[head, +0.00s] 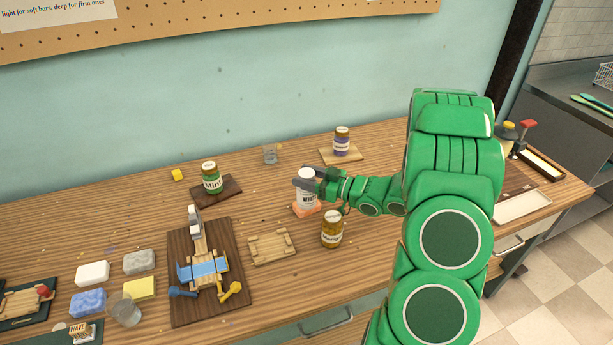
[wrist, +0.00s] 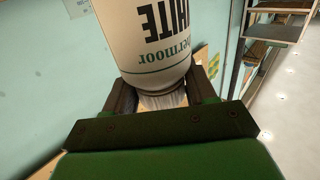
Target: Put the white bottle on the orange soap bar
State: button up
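The white bottle (head: 307,197) is upright, its label facing the head camera. My gripper (head: 309,182) is around its upper part. In the wrist view, the bottle (wrist: 155,35) appears upside down, with its narrow end between the two fingers (wrist: 163,98), one close on each side with hardly any gap. The orange soap bar (head: 307,211) lies on the table directly under the bottle. The bottle's base overlaps the bar in the head view; I cannot tell whether they touch or a thin gap is left.
A mustard jar (head: 331,229) stands close in front to the right. A wooden slatted board (head: 271,247) lies to the left. A mint jar (head: 211,179) and a purple-labelled jar (head: 341,142) stand on boards behind. A clear glass (head: 270,155) stands at the back.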

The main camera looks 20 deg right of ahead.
jog(key=o, duration=0.4)
jog(key=shift+r, duration=0.1)
jog(key=v, duration=1.2)
dwell(0.7)
